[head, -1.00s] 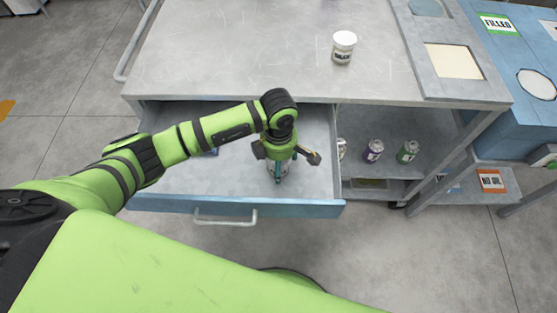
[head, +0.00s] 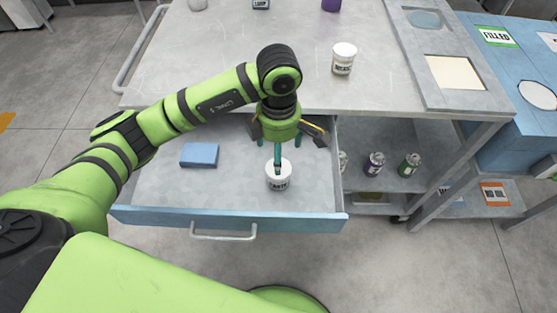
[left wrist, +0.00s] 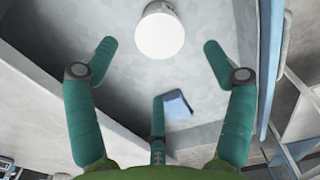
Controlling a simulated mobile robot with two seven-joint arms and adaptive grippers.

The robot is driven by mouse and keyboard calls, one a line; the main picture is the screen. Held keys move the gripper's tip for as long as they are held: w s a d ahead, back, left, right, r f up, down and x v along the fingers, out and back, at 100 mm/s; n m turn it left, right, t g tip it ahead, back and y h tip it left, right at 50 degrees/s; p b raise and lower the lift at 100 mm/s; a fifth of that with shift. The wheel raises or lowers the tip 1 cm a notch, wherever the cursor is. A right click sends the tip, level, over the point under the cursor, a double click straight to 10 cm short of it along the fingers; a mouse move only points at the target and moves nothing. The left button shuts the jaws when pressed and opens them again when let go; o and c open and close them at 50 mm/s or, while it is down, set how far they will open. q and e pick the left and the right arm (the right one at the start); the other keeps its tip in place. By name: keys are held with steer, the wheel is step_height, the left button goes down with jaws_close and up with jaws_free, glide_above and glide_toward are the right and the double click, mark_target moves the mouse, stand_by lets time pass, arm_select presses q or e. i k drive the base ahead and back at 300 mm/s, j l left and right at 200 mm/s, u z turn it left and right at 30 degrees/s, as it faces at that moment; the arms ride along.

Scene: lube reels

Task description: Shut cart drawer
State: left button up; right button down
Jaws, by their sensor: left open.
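The cart drawer (head: 150,213) is pulled out below the cart's top, with a light handle (head: 223,234) on its blue front. Inside it a white lidded jar (head: 278,181) stands at the right and a blue block (head: 199,155) lies at the left. My left gripper (head: 278,155) is over the drawer, just above the jar, with its fingers spread and empty. In the left wrist view the jar's white lid (left wrist: 160,32) shows beyond the open fingertips (left wrist: 158,50), and the blue block (left wrist: 177,105) lies to the side. My right gripper is not in view.
A white jar (head: 344,58) stands on the cart top (head: 260,40). A purple can (head: 374,164) and a green can (head: 409,165) stand on the open shelf right of the drawer. Blue furniture (head: 500,85) is at the right. The floor before the drawer looks clear.

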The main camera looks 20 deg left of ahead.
mark_target(236, 195)
steer(key=u, duration=1.35)
